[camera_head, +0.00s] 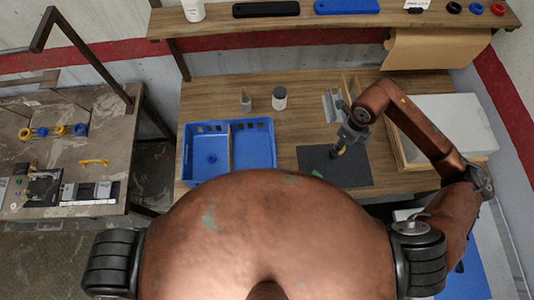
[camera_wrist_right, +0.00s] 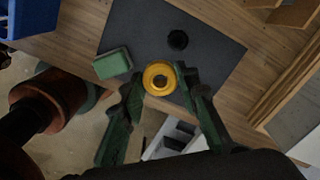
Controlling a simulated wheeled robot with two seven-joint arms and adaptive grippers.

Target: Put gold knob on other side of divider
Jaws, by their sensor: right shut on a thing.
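In the head view the right gripper (camera_head: 346,143) is over the dark mat (camera_head: 359,172), right of the blue bin (camera_head: 254,175). The knob shows there only as a small yellow patch (camera_head: 341,151). The bin's divider (camera_head: 229,147) splits it into left and right compartments. My left gripper is not in view.
A black knob (camera_wrist_right: 178,39) and a green block (camera_wrist_right: 112,64) lie on the mat. Two small containers (camera_head: 245,100) (camera_head: 279,98) stand behind the bin. A shelf (camera_head: 330,22) runs above.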

